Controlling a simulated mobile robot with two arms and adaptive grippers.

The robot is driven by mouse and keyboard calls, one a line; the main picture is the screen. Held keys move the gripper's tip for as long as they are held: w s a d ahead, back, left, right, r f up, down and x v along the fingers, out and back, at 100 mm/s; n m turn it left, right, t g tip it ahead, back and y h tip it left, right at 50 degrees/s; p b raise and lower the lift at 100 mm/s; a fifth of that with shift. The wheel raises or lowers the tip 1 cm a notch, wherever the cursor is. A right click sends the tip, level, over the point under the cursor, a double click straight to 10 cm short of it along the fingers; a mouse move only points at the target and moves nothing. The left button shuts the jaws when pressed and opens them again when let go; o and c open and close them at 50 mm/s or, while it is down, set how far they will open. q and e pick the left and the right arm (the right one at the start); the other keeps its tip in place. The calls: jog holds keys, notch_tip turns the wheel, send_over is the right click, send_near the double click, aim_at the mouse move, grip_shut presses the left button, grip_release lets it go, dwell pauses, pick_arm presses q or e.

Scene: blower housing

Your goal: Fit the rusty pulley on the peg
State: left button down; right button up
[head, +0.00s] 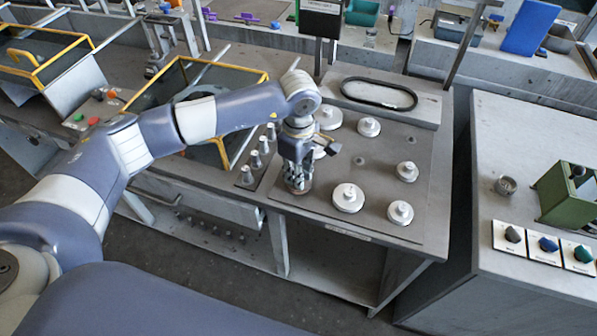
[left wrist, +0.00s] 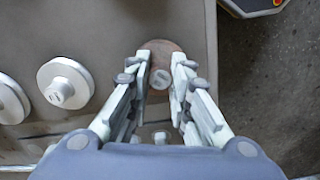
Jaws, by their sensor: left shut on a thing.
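The rusty pulley (left wrist: 158,50) is a brownish disc with a pale hub between the fingertips of my left gripper (left wrist: 163,82) in the left wrist view. The fingers are closed in on its hub. In the head view my left gripper (head: 296,178) points down near the front left edge of the pulley board (head: 380,185), with the rusty pulley (head: 297,191) mostly hidden at its tips. Whether the pulley touches the board is unclear. A small, short stub or hole (head: 358,161) shows mid-board; I cannot tell which. My right gripper is out of view.
Several white pulleys stand on the board, including one (head: 348,197) right of my gripper and another (head: 400,212) near the front edge. A row of grey knobs (head: 256,159) lies left of it. A yellow-rimmed bin (head: 240,77) is behind my arm.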

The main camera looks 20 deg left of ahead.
pick_arm(q)
jog(key=shift+f, duration=0.15)
jog(key=c, duration=1.4)
grip_release()
jog(key=shift+r+p, duration=1.45)
jog(key=shift+r, duration=2.35)
